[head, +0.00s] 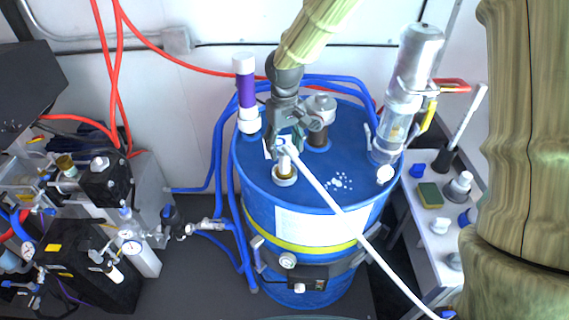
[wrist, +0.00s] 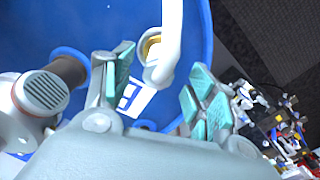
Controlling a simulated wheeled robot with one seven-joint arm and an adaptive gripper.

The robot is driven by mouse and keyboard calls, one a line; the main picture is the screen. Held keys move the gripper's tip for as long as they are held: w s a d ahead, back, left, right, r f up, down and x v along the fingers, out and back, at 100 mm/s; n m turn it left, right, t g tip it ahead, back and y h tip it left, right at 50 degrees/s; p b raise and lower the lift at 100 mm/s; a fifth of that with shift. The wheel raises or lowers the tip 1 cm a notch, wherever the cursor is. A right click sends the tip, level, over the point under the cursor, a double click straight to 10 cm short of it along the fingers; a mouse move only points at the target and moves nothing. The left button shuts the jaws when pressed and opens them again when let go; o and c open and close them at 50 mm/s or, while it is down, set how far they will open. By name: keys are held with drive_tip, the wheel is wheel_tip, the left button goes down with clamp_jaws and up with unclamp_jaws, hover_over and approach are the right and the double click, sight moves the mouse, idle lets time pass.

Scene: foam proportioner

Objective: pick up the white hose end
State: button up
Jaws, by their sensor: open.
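The white hose (head: 345,217) runs from the top of the blue drum (head: 335,165) down to the lower right in the head view. Its end (head: 287,153) bends down toward a brass-and-white fitting (head: 285,176) on the lid. In the wrist view the white hose end (wrist: 163,68) curves beside a brass ring (wrist: 151,43), between the spread fingers. My gripper (head: 284,141) is open just above and behind the hose end. Its teal finger pads stand apart on either side in the wrist view (wrist: 160,77). Contact with the hose cannot be told.
A purple-and-white cylinder (head: 247,90) stands left of my gripper, and a grey-capped fitting (head: 319,118) stands close on its right. A clear tube assembly (head: 397,105) rises at the drum's right. Blue hoses (head: 219,150) run along the drum's left. Pumps and gauges (head: 95,245) fill the left.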

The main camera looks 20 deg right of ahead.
sight(285, 149)
drive_tip(key=shift+w+f+p, duration=0.15)
drive_tip(key=shift+f+p, duration=0.2)
drive_tip(key=shift+f, duration=1.45)
drive_tip(key=shift+d, duration=0.1)
clamp_jaws()
